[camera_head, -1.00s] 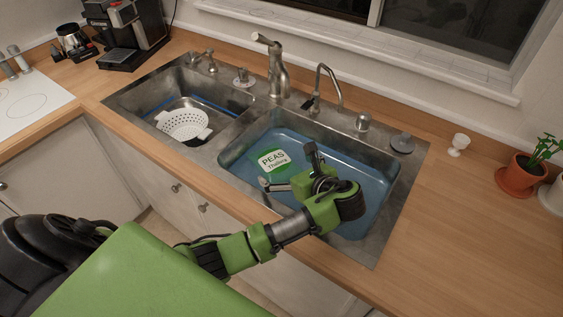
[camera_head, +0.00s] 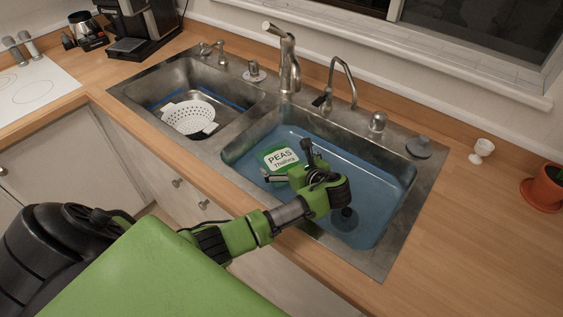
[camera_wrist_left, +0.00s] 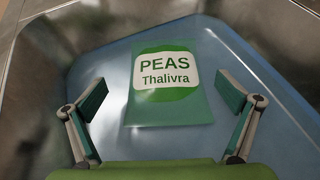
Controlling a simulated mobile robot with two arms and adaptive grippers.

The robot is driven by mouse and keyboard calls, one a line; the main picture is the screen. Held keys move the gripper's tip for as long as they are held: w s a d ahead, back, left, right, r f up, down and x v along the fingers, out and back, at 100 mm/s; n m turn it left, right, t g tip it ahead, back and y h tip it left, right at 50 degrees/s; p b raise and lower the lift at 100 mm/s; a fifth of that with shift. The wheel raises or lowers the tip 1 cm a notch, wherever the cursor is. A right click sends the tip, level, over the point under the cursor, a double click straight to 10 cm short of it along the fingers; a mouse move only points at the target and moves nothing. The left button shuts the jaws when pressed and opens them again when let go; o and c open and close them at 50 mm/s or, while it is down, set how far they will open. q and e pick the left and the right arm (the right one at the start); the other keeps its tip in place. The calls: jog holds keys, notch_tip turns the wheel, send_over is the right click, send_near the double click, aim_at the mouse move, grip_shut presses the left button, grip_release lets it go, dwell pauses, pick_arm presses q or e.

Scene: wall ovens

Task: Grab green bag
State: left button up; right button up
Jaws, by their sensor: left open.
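The green bag (camera_head: 281,158), with a white label reading "PEAS Thalivra", lies in the blue-tinted right sink basin (camera_head: 372,193). The bag also shows whole in the left wrist view (camera_wrist_left: 168,88). My left gripper (camera_head: 287,163) is over this basin at the bag's near right side, and it hides part of the bag in the head view. In the left wrist view its two fingers (camera_wrist_left: 165,97) are spread wide, one on each side of the bag, with nothing between them held. I cannot tell their height above the bag. My right gripper is not in view.
The left basin holds a white colander (camera_head: 189,117). A tall faucet (camera_head: 286,58) and a thin curved tap (camera_head: 340,80) stand behind the basins. A small white cup (camera_head: 482,151) and a potted plant (camera_head: 543,188) are on the counter at right.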

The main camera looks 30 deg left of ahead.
aim_at(282, 158)
pick_arm(q)
jog(key=shift+w+d+x, duration=0.1)
jog(key=shift+w+x, duration=0.05)
jog(key=shift+x, duration=1.2)
jog(key=shift+w+d+x, duration=0.1)
jog(key=shift+d+x, duration=0.05)
jog(key=shift+x, duration=1.2)
jog(key=shift+f, duration=0.15)
jog(key=c, duration=1.5)
jog(key=shift+c, duration=0.9)
jog(key=shift+d, duration=0.1)
